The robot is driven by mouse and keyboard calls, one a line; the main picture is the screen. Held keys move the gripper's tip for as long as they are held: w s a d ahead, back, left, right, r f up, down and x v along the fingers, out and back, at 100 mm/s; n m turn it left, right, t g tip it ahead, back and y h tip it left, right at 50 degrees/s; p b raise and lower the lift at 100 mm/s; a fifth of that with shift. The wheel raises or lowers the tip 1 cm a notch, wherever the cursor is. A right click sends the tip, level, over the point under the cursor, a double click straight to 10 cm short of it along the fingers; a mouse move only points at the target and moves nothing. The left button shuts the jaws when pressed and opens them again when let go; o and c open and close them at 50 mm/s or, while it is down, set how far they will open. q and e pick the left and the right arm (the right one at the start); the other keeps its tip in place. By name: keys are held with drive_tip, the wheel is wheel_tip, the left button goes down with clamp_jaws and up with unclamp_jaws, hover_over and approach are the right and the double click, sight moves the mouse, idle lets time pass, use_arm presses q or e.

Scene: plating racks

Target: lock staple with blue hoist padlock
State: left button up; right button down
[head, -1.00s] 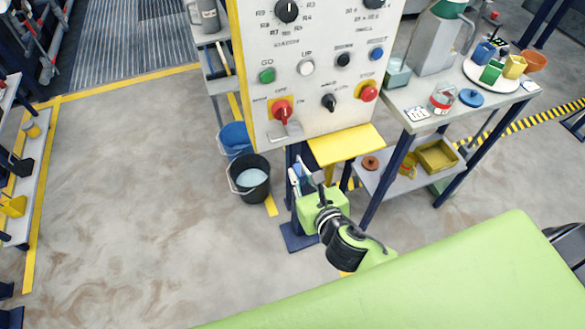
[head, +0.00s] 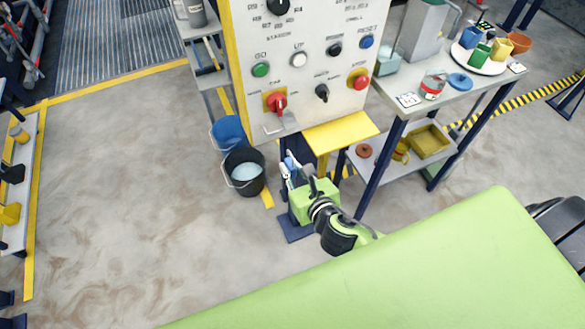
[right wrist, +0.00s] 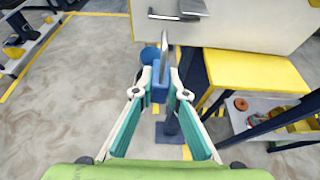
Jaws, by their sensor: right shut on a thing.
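The blue padlock (right wrist: 160,88) is between the fingertips of my right gripper (right wrist: 161,92), which is shut on it. Its grey shackle (right wrist: 165,48) points up, toward the panel. In the head view the right gripper (head: 291,172) is below the front of the control panel (head: 300,75), with the padlock mostly hidden by the fingers. The grey metal staple (head: 281,123) is on the panel under the red switch (head: 276,102). It also shows at the top of the right wrist view (right wrist: 178,14). The padlock is apart from it. My left gripper is not in view.
A yellow shelf (head: 340,133) juts out right of the staple. A black bucket (head: 246,172) and a blue bucket (head: 228,133) stand on the floor to the left. A side table (head: 455,98) with several items is at the right.

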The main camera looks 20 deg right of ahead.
drive_tip(key=x, duration=0.3)
drive_tip(key=r+x, duration=0.1)
drive_tip(key=x, duration=0.3)
drive_tip(key=p+x, duration=0.1)
drive_tip(key=x, duration=0.2)
drive_tip(key=shift+w+d+r, duration=0.1)
drive_tip(key=shift+w+d, duration=0.1)
drive_tip(key=shift+w, duration=0.4)
drive_tip(key=shift+d+p, duration=0.5)
drive_tip(key=shift+d, duration=1.25)
idle(0.3)
drive_tip(key=shift+w+r+p, duration=0.1)
drive_tip(key=shift+r+p, duration=1.15)
drive_tip(key=shift+p, duration=0.2)
idle(0.9)
drive_tip(key=shift+f, duration=0.35)
idle(0.4)
